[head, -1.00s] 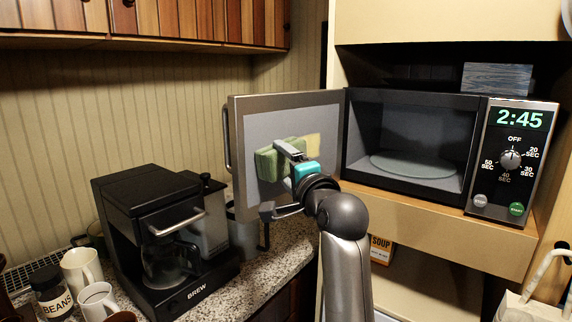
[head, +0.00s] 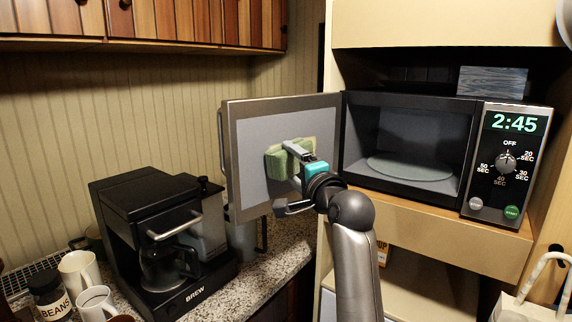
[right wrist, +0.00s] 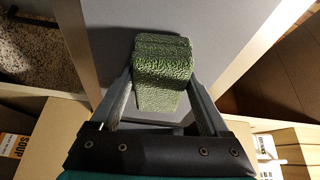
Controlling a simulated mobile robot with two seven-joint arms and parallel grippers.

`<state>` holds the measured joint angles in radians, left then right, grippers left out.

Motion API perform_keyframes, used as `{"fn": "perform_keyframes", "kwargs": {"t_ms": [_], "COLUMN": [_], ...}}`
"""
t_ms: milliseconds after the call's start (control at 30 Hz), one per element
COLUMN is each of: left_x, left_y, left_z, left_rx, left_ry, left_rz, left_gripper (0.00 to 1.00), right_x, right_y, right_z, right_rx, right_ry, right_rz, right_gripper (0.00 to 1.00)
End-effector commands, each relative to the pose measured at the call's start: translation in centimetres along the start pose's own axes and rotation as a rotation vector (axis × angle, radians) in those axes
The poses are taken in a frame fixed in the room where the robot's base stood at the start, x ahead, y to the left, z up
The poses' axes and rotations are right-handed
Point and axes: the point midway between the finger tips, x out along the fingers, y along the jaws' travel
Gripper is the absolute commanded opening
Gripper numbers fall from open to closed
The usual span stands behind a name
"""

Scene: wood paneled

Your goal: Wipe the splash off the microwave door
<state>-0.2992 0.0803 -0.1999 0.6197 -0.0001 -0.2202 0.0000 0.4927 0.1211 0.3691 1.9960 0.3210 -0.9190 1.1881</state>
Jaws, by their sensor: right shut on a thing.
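The microwave (head: 412,150) has its door (head: 250,140) swung open to the left, with the grey inner panel facing me. My right gripper (head: 290,158) is shut on a green sponge (head: 276,166) at the middle of that panel. In the right wrist view the sponge (right wrist: 162,72) sits between the two fingers, against or very close to the panel; contact cannot be told for sure. A small pale yellowish patch, likely the splash (head: 311,142), shows at the sponge's upper right, partly hidden by the gripper. My left gripper is out of view.
A black coffee maker (head: 140,212) stands on the speckled counter (head: 275,243) left of the door. Mugs (head: 80,270) and a beans jar (head: 48,296) stand at the lower left. A wooden box (head: 492,80) sits on top of the microwave.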

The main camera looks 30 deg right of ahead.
Motion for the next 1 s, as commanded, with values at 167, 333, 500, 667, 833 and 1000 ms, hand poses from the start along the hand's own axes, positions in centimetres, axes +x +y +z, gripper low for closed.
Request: {"fn": "perform_keyframes", "kwargs": {"t_ms": [167, 333, 500, 667, 833, 1000], "left_x": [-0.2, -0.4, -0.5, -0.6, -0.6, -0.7], "left_y": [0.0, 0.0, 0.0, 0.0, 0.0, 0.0], "left_z": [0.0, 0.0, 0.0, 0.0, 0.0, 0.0], "left_rx": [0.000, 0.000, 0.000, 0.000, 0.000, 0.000], "left_ry": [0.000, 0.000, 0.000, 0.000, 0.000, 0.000], "left_rz": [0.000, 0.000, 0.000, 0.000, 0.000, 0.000], "left_gripper": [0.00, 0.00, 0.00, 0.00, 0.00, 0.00], "right_x": [0.4, 1.1, 1.6, 1.8, 2.2, 2.7], "right_y": [0.1, 0.2, 0.4, 0.5, 0.7, 0.9], "right_z": [-0.7, -2.1, -3.1, -3.4, -4.6, -6.0], "right_rx": [-0.001, 0.000, 0.001, 0.001, 0.000, 0.001], "right_ry": [0.001, 0.001, -0.001, -0.002, -0.001, -0.001], "right_rz": [0.000, 0.000, 0.000, 0.000, 0.002, 0.000], "right_gripper": [0.35, 0.35, 0.35, 0.35, 0.35, 0.35]}}
